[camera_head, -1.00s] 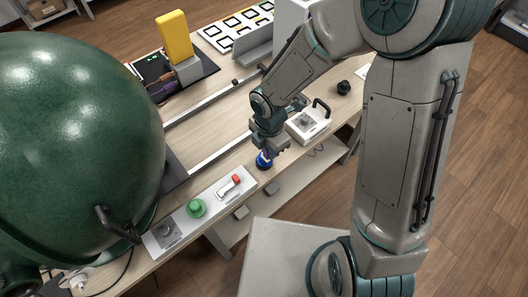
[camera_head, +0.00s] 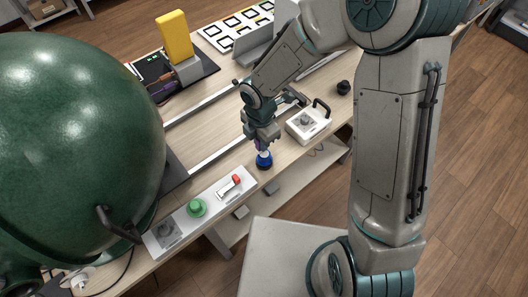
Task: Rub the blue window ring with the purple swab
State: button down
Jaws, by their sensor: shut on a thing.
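My gripper (camera_head: 262,139) is shut on the purple swab (camera_head: 261,146), of which only a small part shows below the fingers. The swab points down at the blue window ring (camera_head: 264,163), on a small round dark-blue item near the table's front edge. My gripper is just above this item. A pale spot shows between the swab and the ring. I cannot tell whether the swab touches the ring.
A white panel (camera_head: 181,228) with a green button (camera_head: 196,208) and a red-handled switch (camera_head: 234,182) lies left of the ring. A white box (camera_head: 306,125) with a dark handle and a black knob (camera_head: 343,87) are to the right. A large green dome (camera_head: 75,130) blocks the left.

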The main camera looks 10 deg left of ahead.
dwell(0.3)
jog(key=shift+s+d+f, duration=0.15)
jog(key=shift+s+d, duration=1.1)
jog(key=shift+d, duration=0.15)
jog(key=shift+r+p, duration=0.8)
jog(key=shift+p, duration=0.1)
